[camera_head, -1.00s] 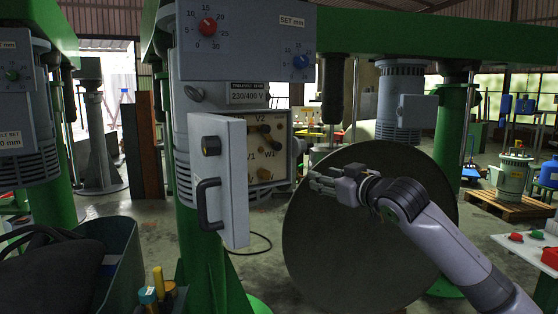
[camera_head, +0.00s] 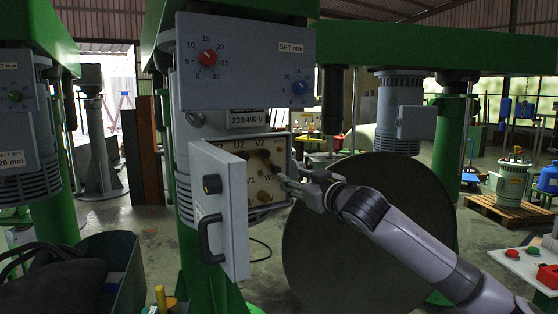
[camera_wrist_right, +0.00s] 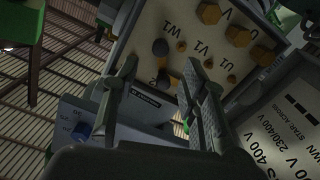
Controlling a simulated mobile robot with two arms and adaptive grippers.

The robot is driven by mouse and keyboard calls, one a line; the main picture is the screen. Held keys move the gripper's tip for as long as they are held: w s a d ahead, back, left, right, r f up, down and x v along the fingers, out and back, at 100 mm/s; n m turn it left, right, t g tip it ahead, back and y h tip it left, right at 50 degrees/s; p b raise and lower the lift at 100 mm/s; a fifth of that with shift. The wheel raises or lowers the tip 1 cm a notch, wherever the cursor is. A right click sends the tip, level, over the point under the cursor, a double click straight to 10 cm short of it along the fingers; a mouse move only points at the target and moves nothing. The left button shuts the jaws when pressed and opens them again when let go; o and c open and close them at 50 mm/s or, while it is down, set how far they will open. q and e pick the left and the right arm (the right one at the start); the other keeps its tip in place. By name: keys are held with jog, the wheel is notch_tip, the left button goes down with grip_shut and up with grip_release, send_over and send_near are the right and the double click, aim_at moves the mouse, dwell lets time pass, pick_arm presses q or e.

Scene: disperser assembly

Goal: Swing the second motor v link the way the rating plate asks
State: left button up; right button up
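The open terminal box shows its cream terminal board (camera_head: 252,172), marked U2, V2, V1 and W1, with brass nuts and dark knobs. I cannot tell which piece is the v link. A plate (camera_head: 247,118) reading 230/400 V is above the box; the wrist view shows a plate (camera_wrist_right: 285,125) with star wording. My right gripper (camera_head: 283,183) is at the board's right edge, fingers apart (camera_wrist_right: 160,66) and empty. My left gripper is out of view.
The box's grey door (camera_head: 234,225) with a black handle hangs open at the front left. A setting panel (camera_head: 245,60) with red and blue dials is above. A large dark disc (camera_head: 380,235) stands behind my right arm. A dark bin (camera_head: 120,265) is at lower left.

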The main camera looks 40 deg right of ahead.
aim_at(279, 170)
jog(key=w+p, duration=0.1)
jog(key=w, duration=0.1)
jog(key=w+p, duration=0.1)
jog(key=w, duration=0.2)
jog(key=w+p, duration=0.1)
jog(key=w, duration=0.1)
jog(key=shift+w+d+r, duration=0.1)
jog(key=shift+w+d, duration=0.15)
jog(key=shift+d, duration=0.15)
jog(key=shift+w, duration=0.5)
jog(key=shift+c, duration=0.5)
grip_shut()
jog(key=shift+s+d, duration=0.1)
